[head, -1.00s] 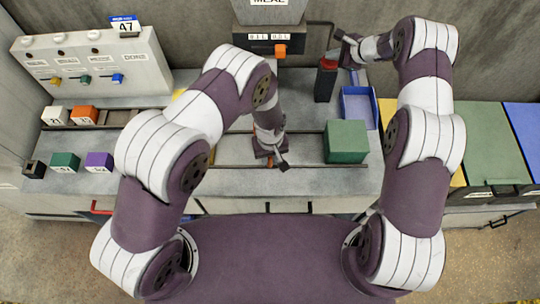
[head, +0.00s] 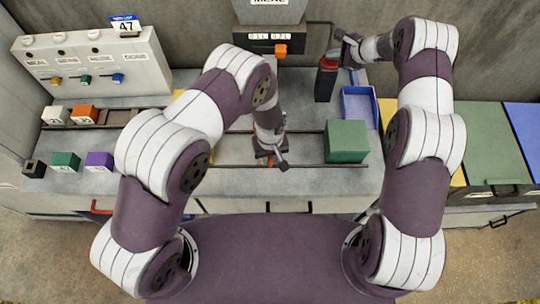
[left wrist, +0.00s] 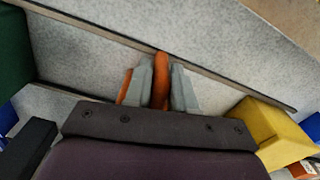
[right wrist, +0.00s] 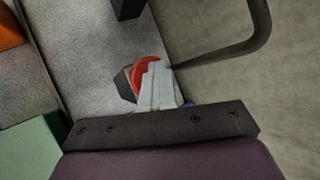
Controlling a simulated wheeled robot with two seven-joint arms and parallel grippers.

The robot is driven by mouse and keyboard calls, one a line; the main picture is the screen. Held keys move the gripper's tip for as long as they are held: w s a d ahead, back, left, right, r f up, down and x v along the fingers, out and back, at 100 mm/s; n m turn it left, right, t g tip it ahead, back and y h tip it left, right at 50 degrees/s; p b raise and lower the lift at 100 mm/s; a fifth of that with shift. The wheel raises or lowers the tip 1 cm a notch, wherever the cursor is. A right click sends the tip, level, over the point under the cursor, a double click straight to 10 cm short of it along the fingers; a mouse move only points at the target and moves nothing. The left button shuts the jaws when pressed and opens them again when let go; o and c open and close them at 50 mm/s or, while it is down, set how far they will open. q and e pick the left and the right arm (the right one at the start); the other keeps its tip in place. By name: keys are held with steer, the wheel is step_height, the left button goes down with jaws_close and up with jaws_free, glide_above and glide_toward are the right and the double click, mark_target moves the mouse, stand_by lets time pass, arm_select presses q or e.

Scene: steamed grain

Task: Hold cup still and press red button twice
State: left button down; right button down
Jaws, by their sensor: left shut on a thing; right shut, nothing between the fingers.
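My left gripper (head: 272,158) is low over the counter's middle. In the left wrist view its fingers (left wrist: 160,85) are shut on an orange piece (left wrist: 161,68), which looks like part of the cup; another orange part (left wrist: 125,88) shows beside the left finger. The cup's body is mostly hidden. The red button (head: 328,64) tops a dark post (head: 325,86) at the back right. My right gripper (head: 342,42) is shut and empty, just above and right of it. In the right wrist view the red button (right wrist: 146,68) is partly behind the shut fingers (right wrist: 157,84); contact cannot be told.
A dispenser (head: 270,38) with a small display and orange knob stands at the back. A green block (head: 346,141) and a blue tray (head: 358,110) stand on the right. A switch panel (head: 95,62) and several coloured blocks are on the left.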

mark_target(333, 62)
steer(key=shift+s+f, duration=0.35)
steer(key=shift+f, duration=0.35)
arm_select(q)
steer(key=shift+s, duration=0.2)
arm_select(e)
steer(key=shift+s+a+f, duration=0.1)
steer(key=shift+s+f, duration=0.1)
steer(key=shift+f, duration=0.25)
arm_select(q)
steer(key=shift+a, duration=0.1)
steer(key=shift+w, duration=0.3)
arm_select(e)
steer(key=r, duration=0.4)
steer(key=w+r, duration=0.1)
steer(key=r, duration=0.1)
steer(key=shift+d, duration=0.2)
arm_select(q)
steer(key=shift+w+f, duration=0.1)
arm_select(e)
steer(key=shift+w+r, duration=0.1)
steer(key=shift+w, duration=0.1)
steer(key=shift+r, duration=0.1)
stand_by(1.7)
arm_select(q)
steer(key=c, duration=0.9)
jaws_free()
